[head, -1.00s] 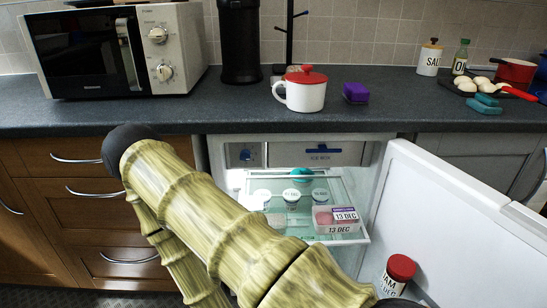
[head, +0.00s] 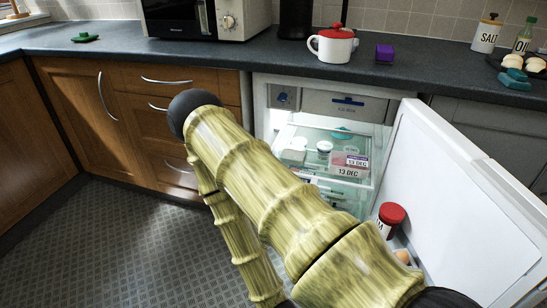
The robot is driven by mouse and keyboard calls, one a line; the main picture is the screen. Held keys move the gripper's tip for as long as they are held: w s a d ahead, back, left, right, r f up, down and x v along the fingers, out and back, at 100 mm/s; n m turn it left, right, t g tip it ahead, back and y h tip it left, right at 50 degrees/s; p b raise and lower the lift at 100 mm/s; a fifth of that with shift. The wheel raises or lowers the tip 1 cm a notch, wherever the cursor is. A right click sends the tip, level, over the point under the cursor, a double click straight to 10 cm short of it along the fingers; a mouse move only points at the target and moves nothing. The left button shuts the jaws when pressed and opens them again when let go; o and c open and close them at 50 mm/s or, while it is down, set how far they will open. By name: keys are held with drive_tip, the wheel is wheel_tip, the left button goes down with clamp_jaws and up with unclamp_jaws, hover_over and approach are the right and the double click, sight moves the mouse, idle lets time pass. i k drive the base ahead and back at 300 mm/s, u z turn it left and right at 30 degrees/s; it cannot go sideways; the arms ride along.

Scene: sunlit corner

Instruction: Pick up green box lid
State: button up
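A small green object (head: 86,38) with a raised middle lies on the dark worktop at the far left in the head view. It looks like a lid, but it is too small to be sure. My bamboo-patterned arm crosses the middle of the view, in front of the open fridge. My gripper is out of view, so its distance from the green object cannot be told.
The open fridge (head: 303,165) holds pots and a package dated 13 DEC. Its white door (head: 460,210) swings out at right. A microwave (head: 200,18), red-lidded mug (head: 331,46) and purple block (head: 385,54) stand on the worktop (head: 130,48). Floor (head: 90,245) is clear at left.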

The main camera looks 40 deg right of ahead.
sight(84, 36)
drive_tip(key=u, duration=0.75)
drive_tip(key=i, duration=0.8)
drive_tip(key=z, duration=2.15)
